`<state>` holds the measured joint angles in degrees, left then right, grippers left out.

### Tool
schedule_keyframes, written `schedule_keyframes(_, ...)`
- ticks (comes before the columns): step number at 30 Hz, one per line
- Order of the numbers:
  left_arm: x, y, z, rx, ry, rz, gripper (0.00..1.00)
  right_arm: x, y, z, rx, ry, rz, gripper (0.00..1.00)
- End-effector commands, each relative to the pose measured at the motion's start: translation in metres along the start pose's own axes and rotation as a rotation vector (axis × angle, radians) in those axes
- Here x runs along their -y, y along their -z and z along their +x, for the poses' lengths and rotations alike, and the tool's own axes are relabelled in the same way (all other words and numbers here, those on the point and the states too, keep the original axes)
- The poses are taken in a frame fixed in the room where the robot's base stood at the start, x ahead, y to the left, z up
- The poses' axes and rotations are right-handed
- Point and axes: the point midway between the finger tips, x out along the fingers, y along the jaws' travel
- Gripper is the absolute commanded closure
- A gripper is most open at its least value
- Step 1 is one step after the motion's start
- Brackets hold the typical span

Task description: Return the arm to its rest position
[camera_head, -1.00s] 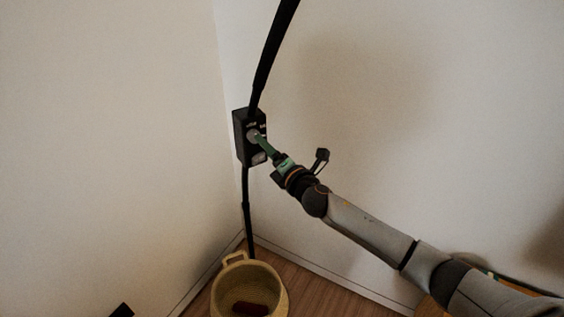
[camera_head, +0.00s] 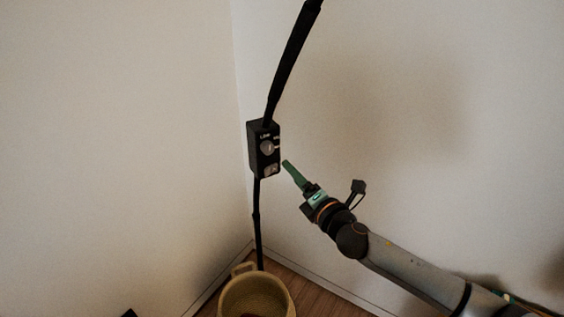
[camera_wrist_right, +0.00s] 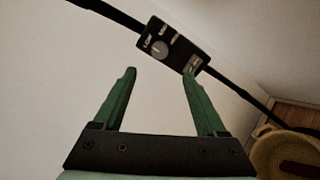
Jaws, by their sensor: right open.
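My right gripper (camera_head: 287,164) has green fingers and reaches in from the lower right in the head view. Its fingertips are apart from the black lamp control box (camera_head: 264,150), just to the box's right. In the right wrist view the two green fingers of this gripper (camera_wrist_right: 159,75) are spread with nothing between them. The control box (camera_wrist_right: 172,46) lies beyond the fingertips there, with a round grey knob and a small light-coloured switch on its face. My left gripper is not clearly seen; only a small dark shape shows at the bottom left edge of the head view.
A black lamp pole (camera_head: 291,60) runs above and below the box in the wall corner. A woven basket (camera_head: 240,295) with a handle stands on the wooden floor below, a dark reddish thing inside it. Bare walls stand close on both sides.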

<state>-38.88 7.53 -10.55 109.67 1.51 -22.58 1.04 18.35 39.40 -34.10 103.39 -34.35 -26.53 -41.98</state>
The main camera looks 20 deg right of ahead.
Motion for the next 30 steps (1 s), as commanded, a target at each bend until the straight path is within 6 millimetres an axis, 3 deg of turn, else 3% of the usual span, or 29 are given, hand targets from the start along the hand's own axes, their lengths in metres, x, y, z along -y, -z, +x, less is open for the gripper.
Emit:
schedule_keyframes(5, 0.000, 0.000, 0.000, 0.000, 0.000, 0.000, 1.00, 0.005, 0.006, -0.002, -0.008, 0.011, 0.031, 0.26)
schedule_keyframes(8, 0.000, 0.000, 0.000, 0.000, 0.000, 0.000, 1.00, 0.023, 0.027, -0.013, -0.034, 0.056, 0.155, 0.26)
schedule_keyframes(11, 0.000, 0.000, 0.000, 0.000, 0.000, 0.000, 1.00, 0.055, 0.062, -0.035, -0.065, 0.144, 0.387, 0.26)
schedule_keyframes(17, 0.000, 0.000, 0.000, 0.000, 0.000, 0.000, 1.00, 0.123, 0.138, -0.107, -0.049, 0.385, 0.982, 0.26)
schedule_keyframes(21, 0.000, 0.000, 0.000, 0.000, 0.000, 0.000, 1.00, 0.162, 0.181, -0.169, 0.049, 0.556, 1.381, 0.26)
schedule_keyframes(27, 0.000, 0.000, 0.000, 0.000, 0.000, 0.000, 1.00, 0.197, 0.217, -0.248, 0.256, 0.726, 1.807, 0.26)
schedule_keyframes(30, 0.000, 0.000, 0.000, 0.000, 0.000, 0.000, 1.00, 0.205, 0.225, -0.272, 0.335, 0.766, 1.921, 0.26)
